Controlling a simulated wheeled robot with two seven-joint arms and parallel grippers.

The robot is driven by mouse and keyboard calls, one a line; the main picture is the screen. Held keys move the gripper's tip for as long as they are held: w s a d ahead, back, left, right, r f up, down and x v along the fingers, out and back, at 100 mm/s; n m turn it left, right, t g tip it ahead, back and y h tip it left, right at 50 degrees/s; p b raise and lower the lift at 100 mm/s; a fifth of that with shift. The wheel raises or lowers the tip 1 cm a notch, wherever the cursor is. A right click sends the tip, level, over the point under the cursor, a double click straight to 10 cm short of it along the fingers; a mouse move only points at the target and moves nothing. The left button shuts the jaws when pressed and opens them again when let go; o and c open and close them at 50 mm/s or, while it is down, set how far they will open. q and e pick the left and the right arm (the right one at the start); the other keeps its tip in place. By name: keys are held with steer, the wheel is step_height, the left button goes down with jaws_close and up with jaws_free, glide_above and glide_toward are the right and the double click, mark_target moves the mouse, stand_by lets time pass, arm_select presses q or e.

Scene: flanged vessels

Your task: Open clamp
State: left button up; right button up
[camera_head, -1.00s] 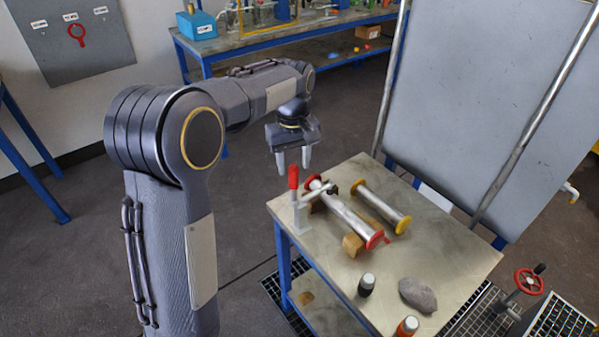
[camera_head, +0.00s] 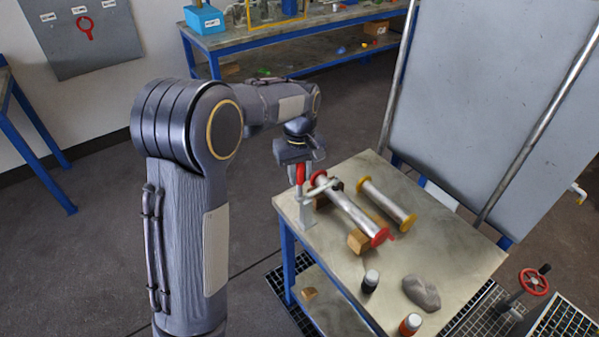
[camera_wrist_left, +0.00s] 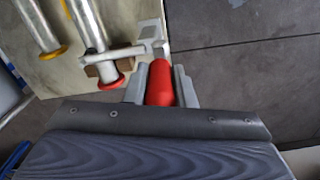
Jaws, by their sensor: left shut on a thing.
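The clamp (camera_head: 306,210) is a grey metal toggle clamp with an upright red handle, fixed at the table's left corner. Its arm reaches over a metal pipe with red flanges (camera_head: 350,211). My left gripper (camera_head: 301,172) comes from above and is shut on the red handle (camera_wrist_left: 160,84), with one finger on each side in the left wrist view. The pipe also shows there (camera_wrist_left: 88,25), with the clamp arm across it near its red flange. My right gripper is not in view.
A second pipe with yellow flanges (camera_head: 386,204) lies alongside on the table (camera_head: 455,255). Wooden blocks (camera_head: 360,241) support the red-flanged pipe. Two small bottles and a grey stone (camera_head: 421,293) stand nearer. A large grey panel (camera_head: 490,100) rises behind the table.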

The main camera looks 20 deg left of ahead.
arm_select(q)
jaws_close()
steer(key=s+a+f+t+h+b, duration=0.4)
steer(key=s+f+t+h+b, duration=0.4)
steer(key=b, duration=3.4)
steer(key=shift+a+t+b, duration=0.3)
steer(key=shift+t, duration=2.6)
steer(key=shift+w, duration=0.1)
steer(key=o, duration=1)
jaws_free()
steer(key=shift+c, duration=0.2)
